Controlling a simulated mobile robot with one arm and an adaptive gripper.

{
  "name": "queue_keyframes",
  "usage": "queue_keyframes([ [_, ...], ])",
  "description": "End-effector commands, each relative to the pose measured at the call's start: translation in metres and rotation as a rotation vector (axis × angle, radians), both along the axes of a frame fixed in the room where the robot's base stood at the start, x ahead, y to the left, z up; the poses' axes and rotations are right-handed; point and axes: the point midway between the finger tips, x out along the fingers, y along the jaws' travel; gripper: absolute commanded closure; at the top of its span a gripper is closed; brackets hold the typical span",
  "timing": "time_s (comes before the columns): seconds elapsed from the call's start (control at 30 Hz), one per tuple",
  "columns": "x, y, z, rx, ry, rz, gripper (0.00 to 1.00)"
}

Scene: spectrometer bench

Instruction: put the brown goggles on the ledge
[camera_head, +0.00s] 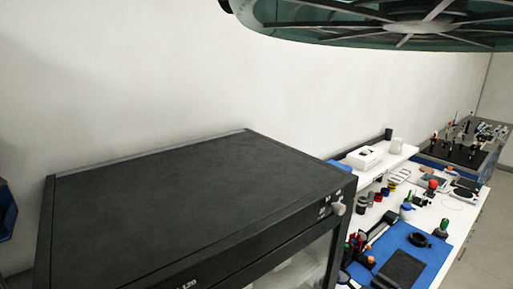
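I cannot make out the brown goggles in this view. A raised white shelf (401,153) runs along the wall behind the right-hand bench and may be the ledge; a white box and a white cup stand on it. My gripper is not in view, so what it holds cannot be told.
A large black instrument (190,205) with a bare flat top fills the left and centre. The white bench (455,212) holds a blue mat (432,262), a black ring (418,240) and several small bottles. A round spoked structure (415,25) hangs overhead. Grey floor (490,240) is clear at right.

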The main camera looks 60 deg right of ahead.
Motion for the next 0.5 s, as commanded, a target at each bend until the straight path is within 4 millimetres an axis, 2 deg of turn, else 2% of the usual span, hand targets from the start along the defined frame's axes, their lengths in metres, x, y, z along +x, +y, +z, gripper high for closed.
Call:
queue_keyframes([
  [0.3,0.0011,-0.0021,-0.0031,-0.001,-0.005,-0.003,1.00],
  [0.33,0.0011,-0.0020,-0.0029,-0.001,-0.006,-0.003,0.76],
  [0.5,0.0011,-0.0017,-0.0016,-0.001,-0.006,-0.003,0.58],
])
